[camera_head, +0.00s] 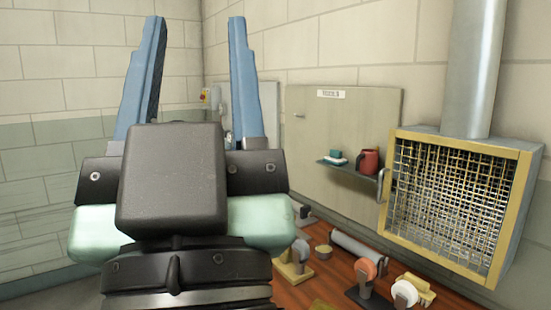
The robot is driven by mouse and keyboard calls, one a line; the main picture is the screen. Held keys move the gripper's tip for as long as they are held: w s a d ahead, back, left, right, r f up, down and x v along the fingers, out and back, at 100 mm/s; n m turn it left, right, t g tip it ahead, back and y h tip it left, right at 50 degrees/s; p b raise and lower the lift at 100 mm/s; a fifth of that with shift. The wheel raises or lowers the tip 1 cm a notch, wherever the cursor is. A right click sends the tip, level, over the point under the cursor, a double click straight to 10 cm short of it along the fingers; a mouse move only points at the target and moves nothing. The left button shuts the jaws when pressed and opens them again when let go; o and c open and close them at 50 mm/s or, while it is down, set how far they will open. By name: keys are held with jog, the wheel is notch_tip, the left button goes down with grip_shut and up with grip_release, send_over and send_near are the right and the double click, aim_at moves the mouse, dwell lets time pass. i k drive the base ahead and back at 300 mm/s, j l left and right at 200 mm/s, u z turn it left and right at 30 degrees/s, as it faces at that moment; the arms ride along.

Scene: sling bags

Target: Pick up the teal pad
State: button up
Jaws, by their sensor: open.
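A small teal pad (337,154) with a paler layer or item under it rests on a small wall shelf (350,170). It is at the shelf's left side, beside a red mug (369,160). My gripper (195,24) fills the left of the view, with its two blue fingers pointing up and spread wide. It is open, with nothing between the fingers. In the picture it stands to the left of the shelf, apart from the pad. The gripper body hides part of the wall and bench behind it.
The shelf juts from a beige wall panel (310,110). A yellow-framed mesh box (455,200) with a pipe above it is mounted to the right. Below, a reddish-brown bench (335,288) holds a grey roll (354,248), an orange-disc tool (366,270) and other items.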

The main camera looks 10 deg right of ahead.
aim_at(335, 157)
jog(key=i+z, duration=0.1)
jog(key=z, duration=0.3)
jog(key=i+j+z, duration=0.1)
jog(key=z, duration=0.65)
jog(key=i+j+z, duration=0.1)
jog(key=z, duration=0.3)
jog(key=i+j+z, duration=0.35)
jog(key=j, duration=0.4)
jog(key=j+z, duration=0.4)
jog(key=j, duration=0.3)
jog(key=j+z, duration=0.35)
jog(key=j, duration=0.45)
jog(key=i+j, duration=0.1)
jog(key=j, duration=2.1)
jog(key=i, duration=0.45)
jog(key=j+z, duration=0.05)
